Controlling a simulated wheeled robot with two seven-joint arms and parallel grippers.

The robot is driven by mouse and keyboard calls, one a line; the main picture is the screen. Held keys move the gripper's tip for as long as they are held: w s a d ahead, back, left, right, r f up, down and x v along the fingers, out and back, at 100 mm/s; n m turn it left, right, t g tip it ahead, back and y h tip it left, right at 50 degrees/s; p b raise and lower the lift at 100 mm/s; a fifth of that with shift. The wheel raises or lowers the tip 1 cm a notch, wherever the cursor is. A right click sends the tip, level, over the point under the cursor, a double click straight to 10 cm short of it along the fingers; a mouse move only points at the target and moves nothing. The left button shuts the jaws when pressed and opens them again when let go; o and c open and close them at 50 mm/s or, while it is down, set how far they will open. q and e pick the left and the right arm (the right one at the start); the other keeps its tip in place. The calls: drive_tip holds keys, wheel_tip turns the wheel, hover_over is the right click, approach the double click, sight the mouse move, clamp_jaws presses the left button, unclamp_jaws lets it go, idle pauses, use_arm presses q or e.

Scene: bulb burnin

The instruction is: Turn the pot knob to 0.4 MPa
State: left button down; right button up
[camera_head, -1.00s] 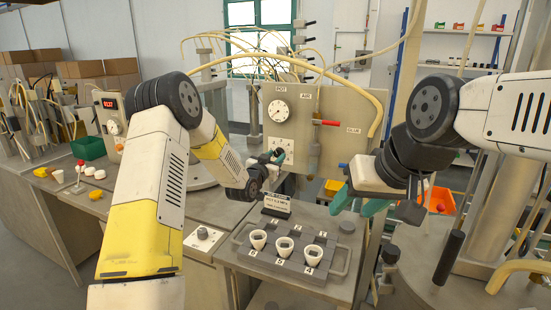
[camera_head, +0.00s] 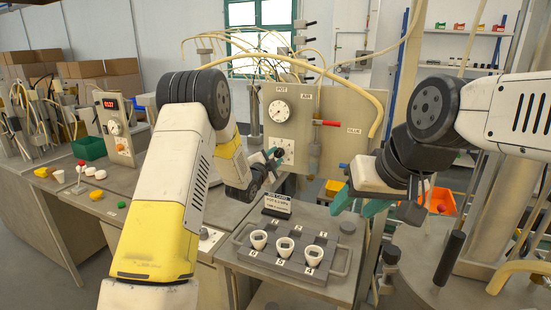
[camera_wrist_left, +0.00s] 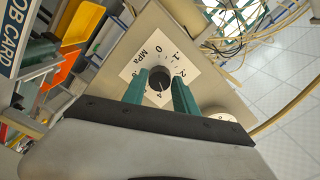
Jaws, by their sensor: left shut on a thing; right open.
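The pot knob (camera_wrist_left: 160,79) is a small black round knob on a white dial plate (camera_wrist_left: 150,60) marked MPa, with 0, .1, .2 and a 4 legible in the left wrist view. My left gripper (camera_wrist_left: 160,88) has its teal fingers on both sides of the knob and is shut on it. In the head view my left gripper (camera_head: 272,157) is at the panel's dial plate (camera_head: 288,145) and hides part of it. The exact scale mark the knob points to is hard to read.
A round gauge (camera_head: 279,110) sits above the dial plate on the grey panel (camera_head: 340,150), with a red-handled valve (camera_head: 327,123) beside it. Below are a sign (camera_head: 277,205) and a tray (camera_head: 237,240) with white cups. An orange bin (camera_head: 438,199) stands at right.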

use_arm(q)
drive_tip(key=shift+m, duration=1.6)
drive_tip(key=c, duration=1)
unclamp_jaws()
drive_tip(key=shift+o, duration=0.2)
drive_tip(key=v, duration=0.8)
